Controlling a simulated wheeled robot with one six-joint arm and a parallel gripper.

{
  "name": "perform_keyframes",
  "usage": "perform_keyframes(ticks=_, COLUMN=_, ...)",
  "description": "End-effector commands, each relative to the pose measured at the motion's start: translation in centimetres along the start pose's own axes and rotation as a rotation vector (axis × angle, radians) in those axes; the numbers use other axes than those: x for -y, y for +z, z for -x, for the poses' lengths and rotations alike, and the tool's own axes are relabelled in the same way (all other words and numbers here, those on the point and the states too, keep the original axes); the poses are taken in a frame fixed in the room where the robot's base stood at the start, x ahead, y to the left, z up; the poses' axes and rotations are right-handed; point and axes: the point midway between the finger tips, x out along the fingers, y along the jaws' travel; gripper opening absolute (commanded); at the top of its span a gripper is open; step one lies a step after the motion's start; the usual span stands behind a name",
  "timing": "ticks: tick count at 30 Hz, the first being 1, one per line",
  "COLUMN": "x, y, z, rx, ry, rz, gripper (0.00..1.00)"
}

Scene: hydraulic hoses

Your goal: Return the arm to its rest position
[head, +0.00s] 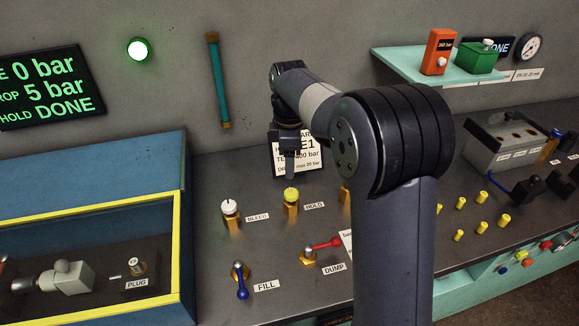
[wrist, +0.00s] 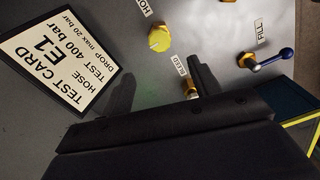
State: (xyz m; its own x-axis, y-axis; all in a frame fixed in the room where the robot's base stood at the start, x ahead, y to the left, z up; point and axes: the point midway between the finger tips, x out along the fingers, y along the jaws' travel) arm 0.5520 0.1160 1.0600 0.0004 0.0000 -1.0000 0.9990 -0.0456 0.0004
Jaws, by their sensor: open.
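My arm rises from the front of the bench and bends over toward the back wall. My gripper (head: 290,170) hangs above the bench, in front of the test card (head: 312,160) and above the yellow HOLD knob (head: 291,195). In the wrist view my gripper (wrist: 162,85) has its two dark fingers apart, with nothing held between them. The brass of the BLEED valve (wrist: 190,87) shows beside the right finger, partly hidden. The yellow HOLD knob (wrist: 160,38) is beyond the fingertips. In the head view the BLEED knob (head: 229,207) is white and stands left of my gripper.
The blue-handled FILL valve (head: 241,280) and red-handled DUMP valve (head: 320,248) are nearer the front. A yellow-edged blue box (head: 90,180) stands left. A teal shelf (head: 400,62) is at upper right. The display (head: 50,85) reads 0 bar, drop 5 bar, hold DONE; a green lamp (head: 138,50) glows.

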Motion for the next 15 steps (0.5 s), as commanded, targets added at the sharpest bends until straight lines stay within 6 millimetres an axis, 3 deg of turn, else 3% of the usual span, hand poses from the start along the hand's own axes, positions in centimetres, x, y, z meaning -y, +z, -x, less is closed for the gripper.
perform_keyframes(ticks=10, x=0.0, y=0.0, z=-0.2, rx=0.000, ry=-0.001, rz=0.000, gripper=0.59)
perform_keyframes(ticks=15, x=0.0, y=0.0, z=-1.9, rx=0.001, ry=-0.003, rz=0.000, gripper=0.59)
